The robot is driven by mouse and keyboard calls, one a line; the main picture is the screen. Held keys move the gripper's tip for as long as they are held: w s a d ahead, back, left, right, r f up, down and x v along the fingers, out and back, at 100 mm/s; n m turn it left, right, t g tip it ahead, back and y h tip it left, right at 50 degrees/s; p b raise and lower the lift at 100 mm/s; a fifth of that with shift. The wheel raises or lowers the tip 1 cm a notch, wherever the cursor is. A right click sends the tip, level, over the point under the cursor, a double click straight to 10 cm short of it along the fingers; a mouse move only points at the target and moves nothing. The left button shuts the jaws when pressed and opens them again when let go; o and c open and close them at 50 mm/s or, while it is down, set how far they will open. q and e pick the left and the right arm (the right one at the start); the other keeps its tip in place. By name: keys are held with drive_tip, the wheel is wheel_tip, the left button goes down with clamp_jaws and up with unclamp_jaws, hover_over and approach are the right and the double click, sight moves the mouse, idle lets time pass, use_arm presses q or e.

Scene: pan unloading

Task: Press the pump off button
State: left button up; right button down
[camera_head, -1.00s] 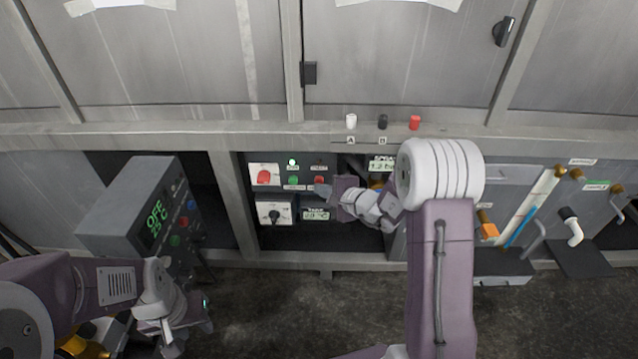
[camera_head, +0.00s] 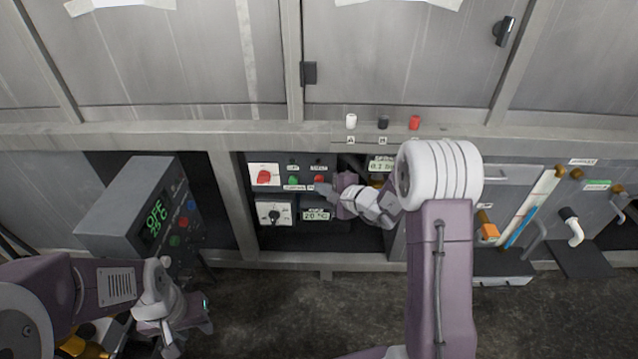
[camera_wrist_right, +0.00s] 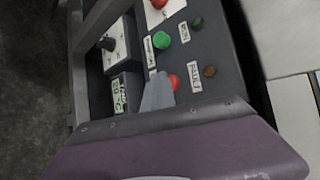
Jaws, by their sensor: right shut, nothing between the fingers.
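The pump panel (camera_head: 305,172) is dark, with a green button (camera_head: 293,181) and a red button (camera_head: 318,179) side by side. In the right wrist view the green button (camera_wrist_right: 161,41) is clear, and the red button (camera_wrist_right: 174,82) is partly hidden by my fingers. My right gripper (camera_head: 324,190) is shut and empty, its tip at the red button; it also shows in the right wrist view (camera_wrist_right: 158,92). I cannot tell whether it touches. The RUN lamp (camera_wrist_right: 197,22) and FAULT lamp (camera_wrist_right: 209,71) look dark. My left gripper (camera_head: 200,318) is low at left, its jaws unclear.
A red rotary switch (camera_head: 264,176) and a black knob (camera_head: 274,216) sit left of the buttons. A display (camera_head: 316,215) reads about 20 °C. A grey control box (camera_head: 130,215) showing OFF stands at left. Pipes and valves (camera_head: 574,228) are at right.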

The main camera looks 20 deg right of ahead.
drive_tip(key=shift+s+a+b, duration=0.25)
drive_tip(key=shift+s+b, duration=0.45)
drive_tip(key=shift+s, duration=0.15)
drive_tip(key=s+b, duration=0.1)
drive_tip(key=s, duration=0.1)
drive_tip(key=s+a+b, duration=0.1)
drive_tip(key=s+b, duration=0.1)
drive_tip(key=s, duration=0.1)
drive_tip(key=shift+a, duration=0.2)
drive_tip(key=shift+w, duration=0.1)
idle(0.3)
